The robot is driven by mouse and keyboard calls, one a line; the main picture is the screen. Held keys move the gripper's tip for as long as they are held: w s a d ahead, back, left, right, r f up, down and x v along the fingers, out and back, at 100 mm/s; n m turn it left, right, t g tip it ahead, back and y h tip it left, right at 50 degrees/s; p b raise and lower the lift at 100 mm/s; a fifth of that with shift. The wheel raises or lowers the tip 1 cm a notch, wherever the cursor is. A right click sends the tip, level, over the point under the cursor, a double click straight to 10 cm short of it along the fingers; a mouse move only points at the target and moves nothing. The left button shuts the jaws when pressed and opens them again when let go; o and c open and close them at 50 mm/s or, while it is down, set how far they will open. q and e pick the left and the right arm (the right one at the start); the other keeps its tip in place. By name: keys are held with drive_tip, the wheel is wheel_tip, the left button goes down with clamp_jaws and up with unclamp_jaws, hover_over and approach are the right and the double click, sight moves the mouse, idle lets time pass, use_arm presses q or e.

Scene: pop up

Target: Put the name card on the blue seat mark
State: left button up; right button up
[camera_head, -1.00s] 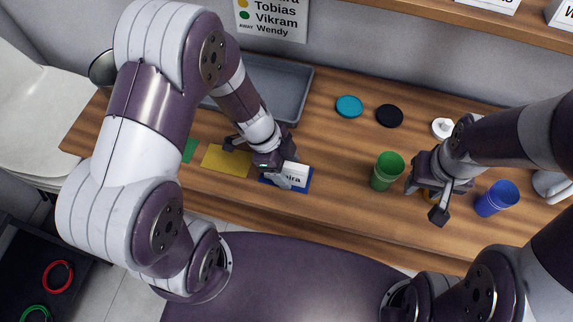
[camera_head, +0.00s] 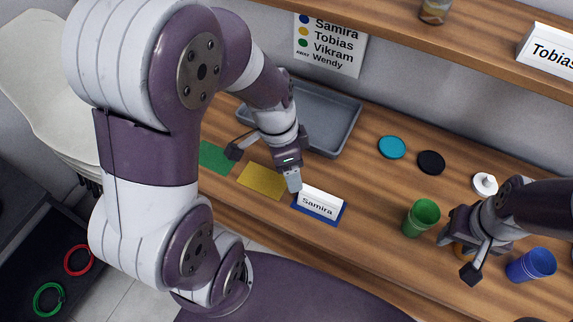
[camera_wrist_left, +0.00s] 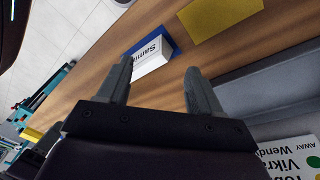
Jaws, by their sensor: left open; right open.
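A white name card reading "Samira" (camera_head: 319,202) stands on the blue seat mark (camera_head: 329,221) at the front of the wooden counter. The blue mark shows as a rim around the card. In the left wrist view the card (camera_wrist_left: 153,56) and blue mark (camera_wrist_left: 140,46) lie beyond the fingertips. My left gripper (camera_head: 264,166) is just behind and left of the card, open and apart from it. Its two spread fingers (camera_wrist_left: 159,76) show nothing between them in its grasp. My right gripper (camera_head: 456,243) is open at the right, between the green and blue cups.
Yellow (camera_head: 263,181) and green (camera_head: 215,157) marks lie left of the card. A grey tray (camera_head: 350,125) is behind. A green cup (camera_head: 421,217), blue cup (camera_head: 531,265), teal disc (camera_head: 392,147) and black disc (camera_head: 431,162) stand right. A name list (camera_head: 329,45) hangs on the wall.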

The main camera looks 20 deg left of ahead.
use_arm(q)
drive_tip(key=n, duration=0.3)
drive_tip(key=s+a+n+y, duration=0.1)
drive_tip(key=n, duration=0.2)
drive_tip(key=n+t+y, duration=0.1)
drive_tip(key=n, duration=0.2)
drive_tip(key=shift+s+a+n, duration=0.2)
drive_tip(key=shift+a+n, duration=0.2)
